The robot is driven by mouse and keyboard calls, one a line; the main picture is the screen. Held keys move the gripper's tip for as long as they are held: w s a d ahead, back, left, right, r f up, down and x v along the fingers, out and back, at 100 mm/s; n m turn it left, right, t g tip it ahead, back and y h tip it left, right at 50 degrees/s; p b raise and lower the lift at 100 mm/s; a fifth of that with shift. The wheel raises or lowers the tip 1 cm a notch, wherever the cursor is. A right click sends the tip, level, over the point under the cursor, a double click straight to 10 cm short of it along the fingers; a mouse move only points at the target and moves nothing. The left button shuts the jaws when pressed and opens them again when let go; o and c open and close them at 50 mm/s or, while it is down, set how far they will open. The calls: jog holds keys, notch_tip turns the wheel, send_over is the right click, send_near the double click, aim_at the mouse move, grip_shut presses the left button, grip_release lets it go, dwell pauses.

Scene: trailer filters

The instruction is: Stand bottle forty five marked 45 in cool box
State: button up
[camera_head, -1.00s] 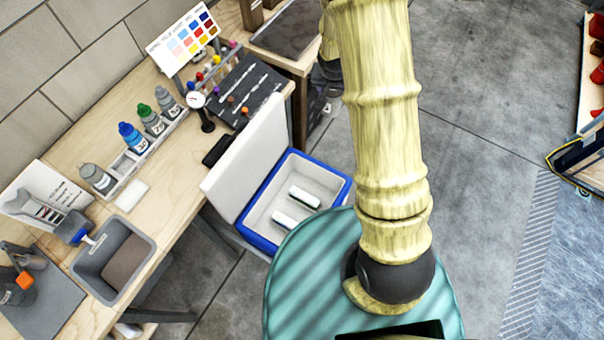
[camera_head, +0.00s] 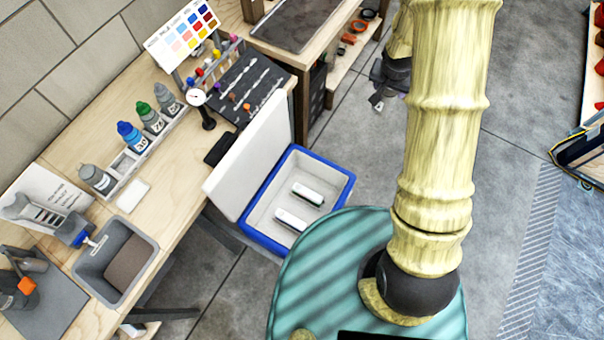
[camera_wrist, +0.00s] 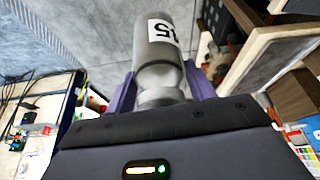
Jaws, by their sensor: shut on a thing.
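My gripper (camera_wrist: 162,86) is shut on a grey bottle (camera_wrist: 157,50) in the wrist view, with a purple finger on each side. The bottle's white label is upside down there and partly cut off; a 5 and part of another digit show. In the head view my gripper (camera_head: 378,98) is small and dark beside the upper arm, over the floor right of the benches. The bottle cannot be made out there. The cool box (camera_head: 323,162) has a blue rim and stands open on the floor beside the bench. Two white packs (camera_head: 307,194) lie inside.
The cool box's white lid (camera_head: 250,160) stands raised on its bench side. Several bottles (camera_head: 131,136) stand in a rack on the wooden bench (camera_head: 178,218). A dial gauge (camera_head: 197,98) stands near the bench edge. Floor is clear between the box and my gripper.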

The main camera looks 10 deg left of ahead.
jog(key=s+a+f+n+g+y+b, duration=0.5)
jog(key=s+a+f+n, duration=1.4)
jog(key=n, duration=0.7)
jog(key=a+f+g+b, duration=0.1)
jog(key=a+f, duration=0.2)
jog(key=shift+s+a+f, duration=0.15)
jog(key=shift+s, duration=0.15)
jog(key=shift+f, duration=0.1)
notch_tip(320, 180, down, 25)
jog(key=b, duration=2.4)
jog(key=shift+f, duration=0.2)
jog(key=o, duration=1.6)
